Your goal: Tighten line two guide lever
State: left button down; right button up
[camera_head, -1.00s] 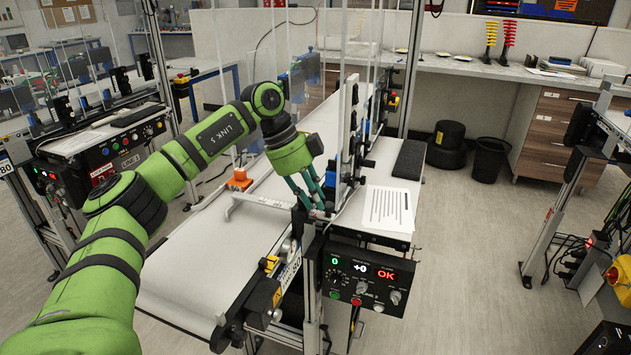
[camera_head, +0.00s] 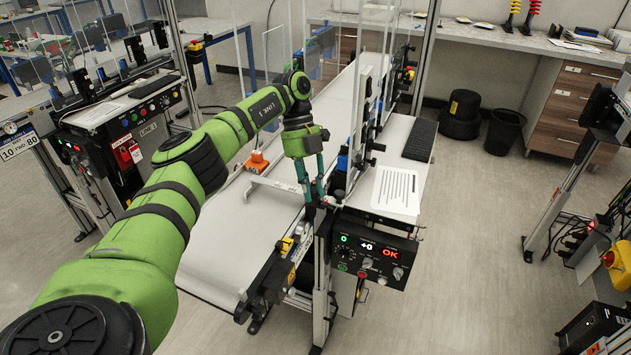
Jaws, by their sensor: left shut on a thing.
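My left gripper (camera_head: 313,203) points down at the near right edge of the central conveyor, just above and left of its control panel (camera_head: 372,254). Its teal fingers are shut on a small dark part at the side rail, which I take to be the guide lever; the fingers mostly hide it. The white conveyor belt (camera_head: 232,240) runs from the lower left to the back. A pale guide bar (camera_head: 277,186) lies across the belt beside the gripper. My right gripper is not in view.
An orange block (camera_head: 258,161) lies by the belt's left edge. Clear upright panels and a black-fitted post (camera_head: 360,125) stand close right of the gripper. A printed sheet (camera_head: 396,190) lies on the side shelf.

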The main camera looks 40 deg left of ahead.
pick_arm(q)
jog(key=shift+s+a+m+g+y+b, duration=0.15)
jog(key=shift+a+m+g+y, duration=0.2)
jog(key=shift+m, duration=0.75)
jog(key=shift+w+a+m+g+y+b, duration=0.15)
jog(key=shift+a+m+g+y, duration=0.15)
jog(key=shift+m, duration=0.8)
jog(key=shift+s, duration=0.1)
jog(key=c, duration=1.1)
grip_release()
notch_tip(320, 180, up, 10)
